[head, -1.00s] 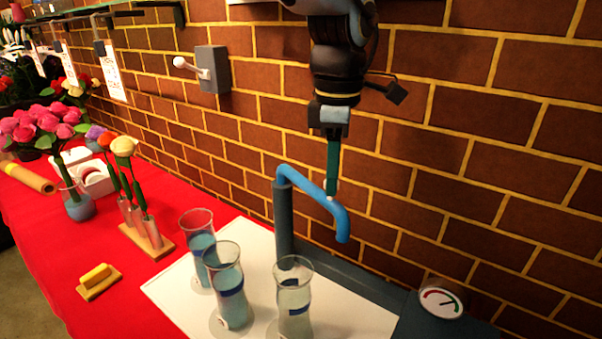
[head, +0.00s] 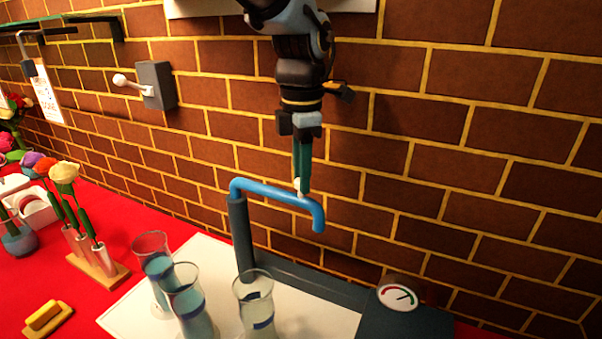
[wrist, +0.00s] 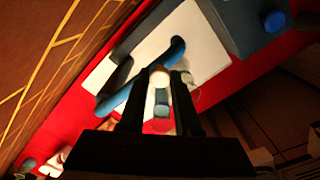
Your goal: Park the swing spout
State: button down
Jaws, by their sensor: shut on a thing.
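The swing spout is a blue tube (head: 268,189) on top of a dark upright post (head: 243,238); its bent tip points down to the right, close to the wall. My gripper (head: 301,188) reaches down from above, its green fingers at a small pale knob on the spout near its outer end. In the wrist view the gripper (wrist: 160,85) has its two dark fingers on either side of the round pale knob (wrist: 159,77), shut on it. The blue spout (wrist: 113,104) runs behind the fingers there.
Three glass vases (head: 185,305) with liquid stand on a white mat (head: 128,314), left of and below the spout. A dial gauge (head: 397,297) is at right. A wall lever (head: 135,84), a flower stand (head: 100,270) and a yellow block (head: 44,315) are at left. The brick wall is close behind.

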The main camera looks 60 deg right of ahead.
jog(key=c, duration=0.6)
grip_release()
jog(key=shift+a, duration=0.1)
